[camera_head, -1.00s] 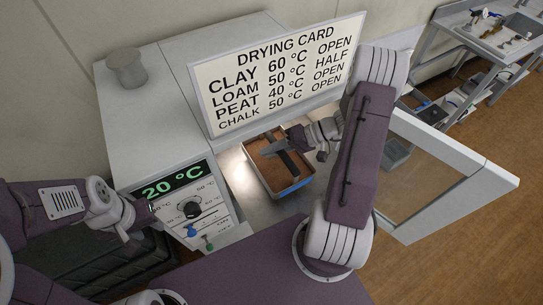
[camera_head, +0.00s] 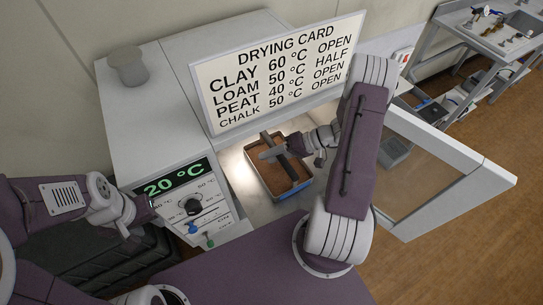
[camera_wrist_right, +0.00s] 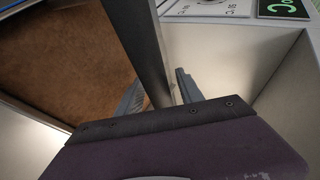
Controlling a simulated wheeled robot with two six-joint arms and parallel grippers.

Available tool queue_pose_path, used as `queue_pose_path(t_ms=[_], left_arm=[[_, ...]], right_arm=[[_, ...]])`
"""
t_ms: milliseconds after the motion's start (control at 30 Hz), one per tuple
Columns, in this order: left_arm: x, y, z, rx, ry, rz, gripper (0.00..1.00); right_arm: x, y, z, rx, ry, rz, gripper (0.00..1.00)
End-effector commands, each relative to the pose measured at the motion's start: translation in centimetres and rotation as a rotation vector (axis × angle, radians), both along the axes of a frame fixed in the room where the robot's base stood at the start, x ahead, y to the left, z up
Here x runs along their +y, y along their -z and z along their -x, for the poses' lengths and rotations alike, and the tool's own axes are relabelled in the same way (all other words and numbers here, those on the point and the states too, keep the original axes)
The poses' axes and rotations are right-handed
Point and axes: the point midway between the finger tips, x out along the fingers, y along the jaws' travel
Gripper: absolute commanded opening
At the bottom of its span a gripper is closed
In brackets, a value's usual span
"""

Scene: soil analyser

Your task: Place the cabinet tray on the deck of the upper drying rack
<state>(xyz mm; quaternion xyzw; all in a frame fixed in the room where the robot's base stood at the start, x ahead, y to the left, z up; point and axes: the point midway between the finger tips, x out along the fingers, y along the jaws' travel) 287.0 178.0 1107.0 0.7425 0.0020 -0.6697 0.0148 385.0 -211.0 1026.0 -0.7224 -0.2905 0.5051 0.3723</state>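My right gripper (camera_head: 268,153) is over the tray. Its fingers (camera_wrist_right: 160,95) stand on either side of the bar, with slim gaps showing. My left gripper (camera_head: 148,211) is by the cabinet's control panel; its fingers are too small to judge. I cannot make out which structure is the upper drying rack.
The control panel (camera_head: 171,205) has a 20 °C display, a dark knob and blue and green levers. The cabinet's glazed door (camera_head: 440,160) stands open to the right. A drying card (camera_head: 280,75) stands above the opening. A metal bench with shelves (camera_head: 470,45) is at far right.

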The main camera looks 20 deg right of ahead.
Motion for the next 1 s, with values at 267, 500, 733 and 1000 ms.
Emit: queue_pose_path(t_ms=[267, 500, 733, 1000], left_arm=[[0.0, 0.1, 0.0, 0.0, 0.0, 0.0, 0.4], [0.0, 1.5, 0.0, 0.0, 0.0, 0.0, 0.4], [0.0, 1.7, 0.0, 0.0, 0.0, 0.0, 0.4], [0.0, 1.7, 0.0, 0.0, 0.0, 0.0, 0.4]], right_arm=[[-0.8, -0.6, 0.2, -0.004, 0.003, 0.001, 0.44], [-4.7, -3.0, 1.8, -0.003, 0.003, 0.003, 0.44], [-6.0, -4.1, 2.4, 0.001, 0.0, 0.0, 0.44], [-6.0, -4.1, 2.4, 0.001, -0.001, 0.0, 0.44]])
